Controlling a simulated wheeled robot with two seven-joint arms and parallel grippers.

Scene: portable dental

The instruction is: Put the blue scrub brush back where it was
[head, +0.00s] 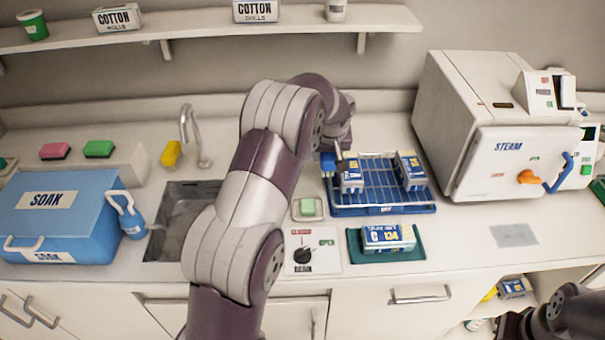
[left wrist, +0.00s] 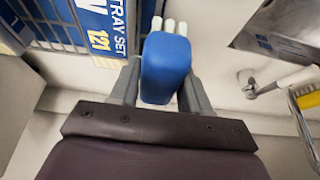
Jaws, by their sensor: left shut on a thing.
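The blue scrub brush (left wrist: 166,68) is held between the two fingers of my left gripper (left wrist: 160,92) in the left wrist view, its white bristles pointing away from the wrist. In the head view the brush (head: 328,161) shows as a small blue block beside the left end of the blue wire rack (head: 380,210). My left gripper (head: 338,158) there is partly hidden by my own arm. I cannot tell whether the brush touches the rack or the counter. A dark part of my right arm shows at the lower right corner; its gripper is out of view.
The rack holds tray-set packs (head: 411,171). A blue soak bin (head: 60,215) stands left, the steam sterilizer (head: 510,150) right.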

